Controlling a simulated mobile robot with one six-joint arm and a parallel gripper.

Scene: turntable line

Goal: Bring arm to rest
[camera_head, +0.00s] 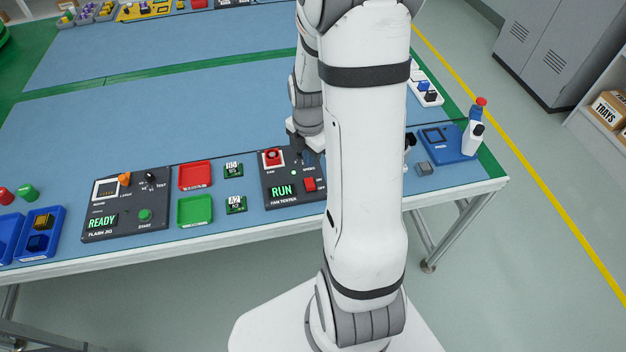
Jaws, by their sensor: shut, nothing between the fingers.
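My white arm reaches up from the bottom of the view and bends over the table (253,98). My gripper (298,150), dark and small, points down at the upper right of the fan tester (272,187). It is partly hidden by my arm. It appears shut with nothing held, close to a small lever on the panel; I cannot tell whether they touch.
The flash jig (127,205) reads READY. Blue bins (42,235) stand at left. The table's middle is clear.

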